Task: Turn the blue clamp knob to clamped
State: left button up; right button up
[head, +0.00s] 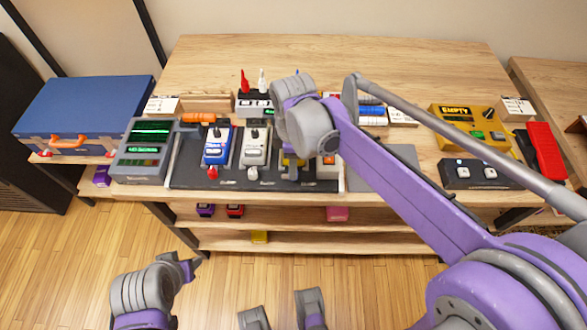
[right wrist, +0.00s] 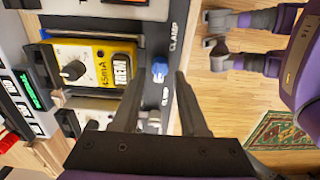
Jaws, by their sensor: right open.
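The blue clamp knob (right wrist: 159,70) sits on the dark front rail of the pedalboard (right wrist: 160,42), beside the yellow pedal (right wrist: 95,66). "CLAMP" lettering shows on the rail. My right gripper (right wrist: 160,80) is open, with its two fingers reaching toward the knob, one on each side in the picture. Whether they touch it is unclear. In the head view my right gripper (head: 291,166) is over the front of the pedalboard (head: 225,181) and hides the blue knob. My left arm is low at the left in the head view; its jaw state is unclear.
The board also carries a blue pedal (head: 216,147) with a red knob (head: 213,172) and a white pedal (head: 254,147). A grey meter box (head: 147,150) stands left, a black two-button switch (head: 477,173) right. Open floor (head: 90,240) lies in front of the bench.

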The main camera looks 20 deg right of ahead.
jog(key=shift+f, duration=1.3)
grip_shut()
